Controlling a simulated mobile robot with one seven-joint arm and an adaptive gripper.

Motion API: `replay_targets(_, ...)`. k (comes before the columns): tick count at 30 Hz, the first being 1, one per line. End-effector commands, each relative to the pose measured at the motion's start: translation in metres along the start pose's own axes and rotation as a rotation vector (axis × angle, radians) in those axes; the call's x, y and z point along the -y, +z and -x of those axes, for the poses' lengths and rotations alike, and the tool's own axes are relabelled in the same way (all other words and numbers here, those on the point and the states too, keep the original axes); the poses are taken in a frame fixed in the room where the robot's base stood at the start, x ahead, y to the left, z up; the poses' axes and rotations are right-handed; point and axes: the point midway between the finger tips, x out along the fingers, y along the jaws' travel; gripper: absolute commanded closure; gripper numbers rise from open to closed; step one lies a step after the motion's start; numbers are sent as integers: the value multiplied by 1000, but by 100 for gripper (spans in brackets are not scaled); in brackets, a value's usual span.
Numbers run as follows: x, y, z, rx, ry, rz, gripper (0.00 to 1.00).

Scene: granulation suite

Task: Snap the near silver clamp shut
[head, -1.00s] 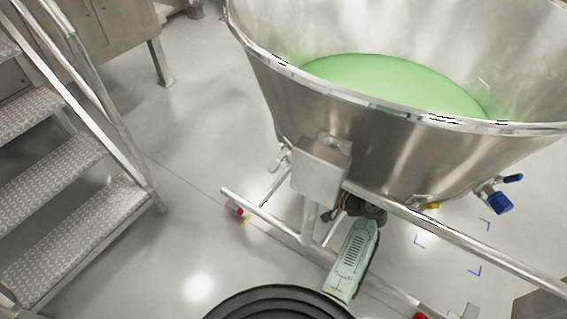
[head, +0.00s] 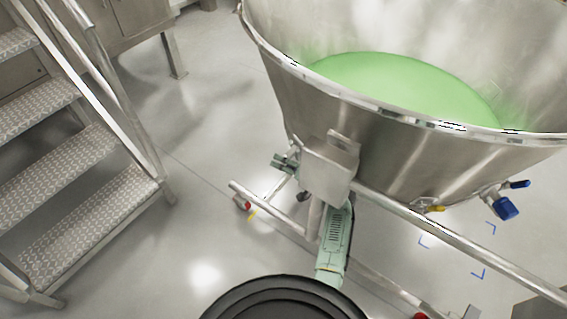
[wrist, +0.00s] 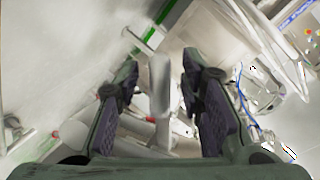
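My gripper (head: 285,162) is just left of the square metal box on the side of the big steel bowl, low on its wall, in the head view. There it covers the spot of the near silver clamp, so the clamp is mostly hidden. In the wrist view my gripper (wrist: 161,74) is open, with its two dark pads apart. A silver upright bar, seemingly the clamp's lever (wrist: 160,85), stands between the pads with a gap on each side. I cannot tell how far the clamp is swung.
The steel bowl (head: 390,135) holds green material. The metal box (head: 329,168) and a frame rail (head: 450,240) are close to my arm. A blue-handled valve (head: 503,205) is at the right. Metal steps (head: 75,190) stand at the left, with clear floor between.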

Motion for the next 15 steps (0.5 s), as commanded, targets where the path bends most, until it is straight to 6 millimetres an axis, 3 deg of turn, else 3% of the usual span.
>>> replay_targets(5, 0, 0, 0, 0, 0, 0, 65)
replay_targets(15, 0, 0, 0, 1, 0, 0, 88)
